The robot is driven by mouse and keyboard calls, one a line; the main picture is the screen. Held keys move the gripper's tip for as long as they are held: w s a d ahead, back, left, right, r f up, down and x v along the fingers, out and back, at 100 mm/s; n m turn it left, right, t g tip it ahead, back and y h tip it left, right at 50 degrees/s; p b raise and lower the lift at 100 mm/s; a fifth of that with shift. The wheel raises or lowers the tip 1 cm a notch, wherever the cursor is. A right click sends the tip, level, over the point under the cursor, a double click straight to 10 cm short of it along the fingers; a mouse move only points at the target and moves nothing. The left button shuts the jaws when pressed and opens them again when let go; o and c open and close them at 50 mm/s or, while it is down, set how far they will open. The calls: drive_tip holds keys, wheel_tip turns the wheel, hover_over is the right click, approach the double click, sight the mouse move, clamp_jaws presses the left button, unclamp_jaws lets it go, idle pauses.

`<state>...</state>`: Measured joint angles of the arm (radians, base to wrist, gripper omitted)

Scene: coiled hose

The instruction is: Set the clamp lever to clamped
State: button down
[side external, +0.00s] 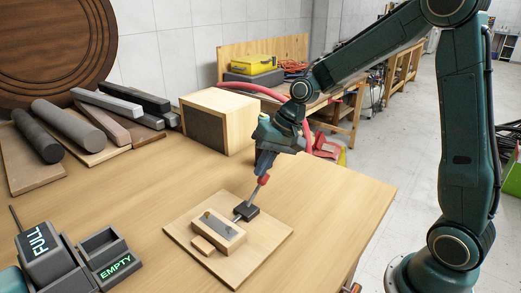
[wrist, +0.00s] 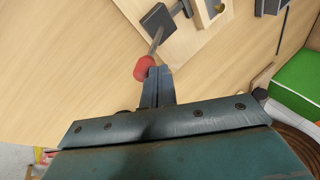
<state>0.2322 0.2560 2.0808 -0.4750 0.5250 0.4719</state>
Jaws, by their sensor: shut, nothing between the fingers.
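The clamp lever is a thin metal rod with a red knob (side external: 263,181) on its end. It rises at a slant from a black block (side external: 247,211) at the far edge of a wooden clamp board (side external: 262,245). The wrist view also shows the red knob (wrist: 143,68) and the black block (wrist: 157,18). My gripper (side external: 262,171) points down from above, right at the knob. In the wrist view my gripper (wrist: 159,72) has its fingers together beside the knob, very close to it; I cannot tell whether they touch. Nothing is held between them.
On the board, a pale block with a grey plate (side external: 218,226) sits beside the black block. Dark FULL and EMPTY trays (side external: 115,268) stand at the front left. A wooden box (side external: 220,120) and several bars (side external: 62,130) lie further back. The table right of the board is clear.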

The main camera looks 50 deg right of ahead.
drive_tip(key=shift+d+f+y, duration=1.2)
drive_tip(key=shift+d+f, duration=0.05)
drive_tip(key=shift+d, duration=0.15)
drive_tip(key=shift+d+f, duration=0.1)
drive_tip(key=shift+f, duration=0.05)
drive_tip(key=r, duration=0.3)
drive_tip(key=a+r, duration=0.1)
drive_tip(key=shift+w+a+r, duration=0.1)
drive_tip(key=shift+w+r, duration=0.2)
drive_tip(key=shift+w, duration=0.05)
drive_tip(key=v, duration=0.9)
drive_tip(key=shift+s+d, duration=0.2)
drive_tip(key=shift+d, duration=0.3)
drive_tip(key=shift+a, duration=0.1)
